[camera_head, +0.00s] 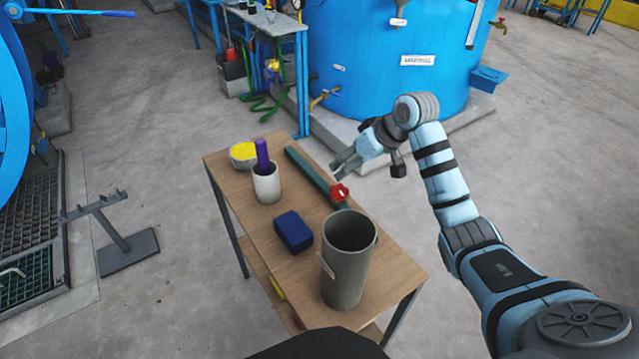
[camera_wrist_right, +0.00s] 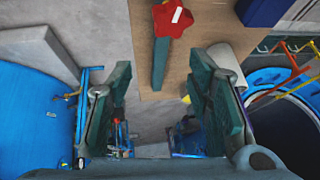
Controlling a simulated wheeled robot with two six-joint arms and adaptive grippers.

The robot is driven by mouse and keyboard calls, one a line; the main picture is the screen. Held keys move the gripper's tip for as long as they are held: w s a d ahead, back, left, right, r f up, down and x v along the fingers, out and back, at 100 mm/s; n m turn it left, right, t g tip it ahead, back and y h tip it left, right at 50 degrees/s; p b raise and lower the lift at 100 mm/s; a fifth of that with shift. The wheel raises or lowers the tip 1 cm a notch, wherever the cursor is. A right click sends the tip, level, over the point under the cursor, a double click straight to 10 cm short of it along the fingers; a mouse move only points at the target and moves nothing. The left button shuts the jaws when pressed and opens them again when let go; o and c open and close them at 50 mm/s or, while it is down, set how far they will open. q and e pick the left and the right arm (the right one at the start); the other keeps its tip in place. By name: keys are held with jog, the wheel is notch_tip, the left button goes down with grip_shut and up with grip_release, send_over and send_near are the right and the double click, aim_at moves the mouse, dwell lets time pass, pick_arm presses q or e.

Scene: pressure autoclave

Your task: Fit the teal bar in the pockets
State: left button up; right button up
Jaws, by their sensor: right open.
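The teal bar (camera_head: 308,168) lies along the far right edge of the wooden table. A red star-shaped knob (camera_head: 340,193) sits at its near end. In the right wrist view the bar (camera_wrist_right: 160,65) and its red knob (camera_wrist_right: 172,19) show beyond the fingers. My right gripper (camera_head: 345,161) is open and empty, beside the bar and apart from it; its two fingers (camera_wrist_right: 158,75) stand wide apart. A grey stand (camera_head: 125,245) with an upright post and a notched crosspiece is on the floor at left; whether these notches are the pockets I cannot tell. My left gripper is out of view.
On the table (camera_head: 262,235) stand a grey cylinder (camera_head: 345,265), a dark blue box (camera_head: 293,231), a white cup (camera_head: 267,188) with a purple object (camera_head: 262,155), and a bowl with yellow contents (camera_head: 243,155). A large blue tank (camera_head: 390,60) is behind. Floor between table and stand is clear.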

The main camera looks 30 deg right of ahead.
jog(key=b, duration=0.2)
send_near(325, 186)
jog(key=shift+x, duration=1.1)
jog(key=b+x, duration=0.2)
jog(key=x, duration=0.4)
jog(key=shift+f, duration=0.3)
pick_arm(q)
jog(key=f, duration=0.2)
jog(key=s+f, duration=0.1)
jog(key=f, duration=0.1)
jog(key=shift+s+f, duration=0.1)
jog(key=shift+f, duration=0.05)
pick_arm(e)
jog(key=shift+w, duration=0.1)
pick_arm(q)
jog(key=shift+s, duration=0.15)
pick_arm(e)
grip_shut()
jog(key=shift+r, duration=0.1)
